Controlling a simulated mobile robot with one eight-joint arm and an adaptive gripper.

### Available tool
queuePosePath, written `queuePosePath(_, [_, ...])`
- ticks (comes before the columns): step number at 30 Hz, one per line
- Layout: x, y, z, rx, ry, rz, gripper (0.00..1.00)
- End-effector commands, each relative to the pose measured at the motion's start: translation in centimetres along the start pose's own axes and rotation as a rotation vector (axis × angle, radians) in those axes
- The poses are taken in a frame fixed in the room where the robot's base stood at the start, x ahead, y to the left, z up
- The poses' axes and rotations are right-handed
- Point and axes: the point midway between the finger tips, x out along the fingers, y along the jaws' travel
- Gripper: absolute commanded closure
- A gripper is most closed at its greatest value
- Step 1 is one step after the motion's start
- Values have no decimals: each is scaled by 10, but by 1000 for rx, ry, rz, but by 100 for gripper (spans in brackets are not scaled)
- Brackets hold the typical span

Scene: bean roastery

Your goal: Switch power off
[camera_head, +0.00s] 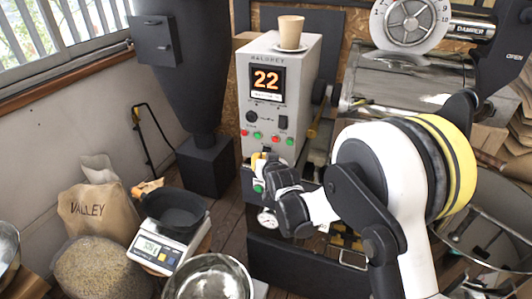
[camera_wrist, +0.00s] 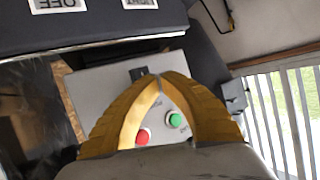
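The grey roaster control box (camera_head: 309,69) stands upright with a lit display (camera_head: 267,81) reading 22. Below the display are a black knob (camera_head: 252,116), a dark switch (camera_head: 283,122) and a row of green and red buttons. I cannot read which control is power. My gripper (camera_head: 258,158) is in front of the box's lower part, below the button row. In the wrist view its yellow fingers (camera_wrist: 160,78) meet at the tips, with nothing held. A red button (camera_wrist: 142,137) and a green button (camera_wrist: 175,119) show between the fingers. An OFF label (camera_wrist: 67,5) appears upside down.
A beige cup (camera_head: 290,32) stands on the box. A damper dial (camera_head: 410,20) and metal drum are at right. A scale with a black bowl (camera_head: 175,211), a steel bowl (camera_head: 208,279) and a VALLEY bean sack (camera_head: 98,215) are at lower left. A dark hopper stands behind.

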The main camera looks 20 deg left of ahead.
Motion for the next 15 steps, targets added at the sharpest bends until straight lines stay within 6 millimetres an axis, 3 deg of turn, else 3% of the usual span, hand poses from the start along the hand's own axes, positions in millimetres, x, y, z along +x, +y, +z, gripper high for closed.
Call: queuePosePath(15, [4, 3, -3, 0, 0, 0, 100])
